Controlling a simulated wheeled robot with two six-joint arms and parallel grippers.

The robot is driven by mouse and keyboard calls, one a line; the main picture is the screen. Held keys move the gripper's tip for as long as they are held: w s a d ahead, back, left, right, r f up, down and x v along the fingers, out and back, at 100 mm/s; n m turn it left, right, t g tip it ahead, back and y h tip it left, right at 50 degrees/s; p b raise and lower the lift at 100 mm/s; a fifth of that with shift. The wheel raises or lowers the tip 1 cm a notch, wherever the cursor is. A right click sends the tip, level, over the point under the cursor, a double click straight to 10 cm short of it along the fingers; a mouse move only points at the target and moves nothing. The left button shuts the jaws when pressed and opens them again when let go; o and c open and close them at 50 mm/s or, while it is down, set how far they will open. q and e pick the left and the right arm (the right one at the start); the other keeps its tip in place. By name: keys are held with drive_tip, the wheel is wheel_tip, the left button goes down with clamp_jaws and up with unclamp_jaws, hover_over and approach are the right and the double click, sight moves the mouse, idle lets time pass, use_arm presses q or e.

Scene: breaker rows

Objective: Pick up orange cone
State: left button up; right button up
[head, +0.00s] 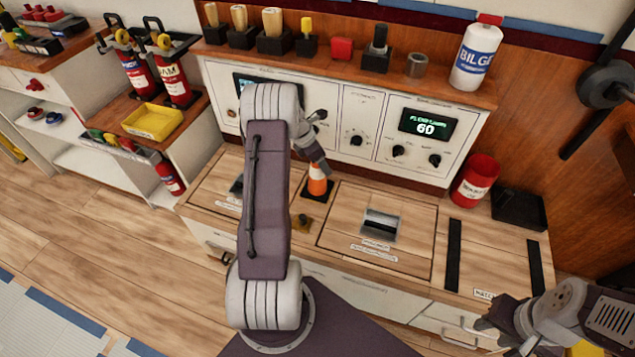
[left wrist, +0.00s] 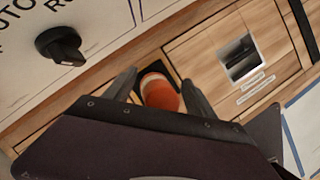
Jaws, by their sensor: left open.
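The orange cone (head: 317,183) has a white band and a dark square base, and stands upright on the wooden counter. It also shows in the left wrist view (left wrist: 160,95), seen from above, between the two fingers. My left gripper (left wrist: 158,88) is open, with a dark finger on either side of the cone; I cannot tell whether they touch it. In the head view my left arm hides most of that gripper, just above the cone. My right gripper (head: 492,334) is at the lower right, open and empty, far from the cone.
A control panel with knobs and a green display (head: 428,125) rises behind the counter. A hatch with a metal latch (head: 381,224) lies right of the cone. A small brass piece (head: 301,222) is in front. A red can (head: 474,181) and black tray (head: 518,208) stand right.

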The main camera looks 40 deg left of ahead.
use_arm(q)
drive_tip(key=shift+r, duration=0.2)
drive_tip(key=shift+c, duration=0.8)
clamp_jaws()
